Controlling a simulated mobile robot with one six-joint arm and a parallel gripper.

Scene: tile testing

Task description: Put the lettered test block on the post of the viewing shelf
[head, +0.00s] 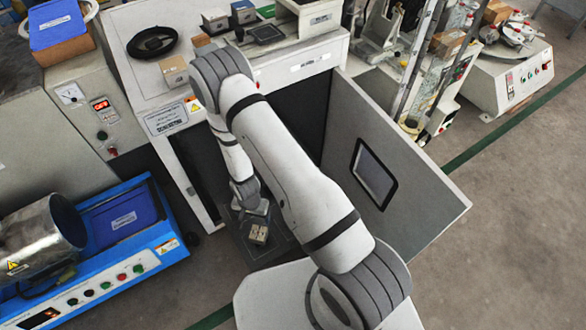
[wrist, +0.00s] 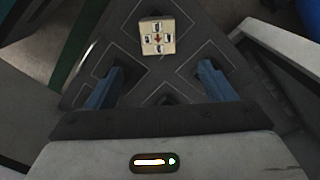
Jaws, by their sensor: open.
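The lettered test block (wrist: 157,36) is a small cream block with dark marks and a red mark at its middle. It stands on a dark plate (wrist: 188,62) with thin pale outlined squares. In the head view the block (head: 258,235) stands on the plate in front of the open cabinet. My gripper (wrist: 160,80) is open and empty, its blue fingers apart, with the block beyond the fingertips. In the head view my gripper (head: 252,208) is just behind the block, partly hidden by my wrist. I cannot make out the shelf post for certain.
An open cabinet door (head: 400,190) with a dark window stands right of the plate. A blue bench unit (head: 110,240) with a metal drum is at left.

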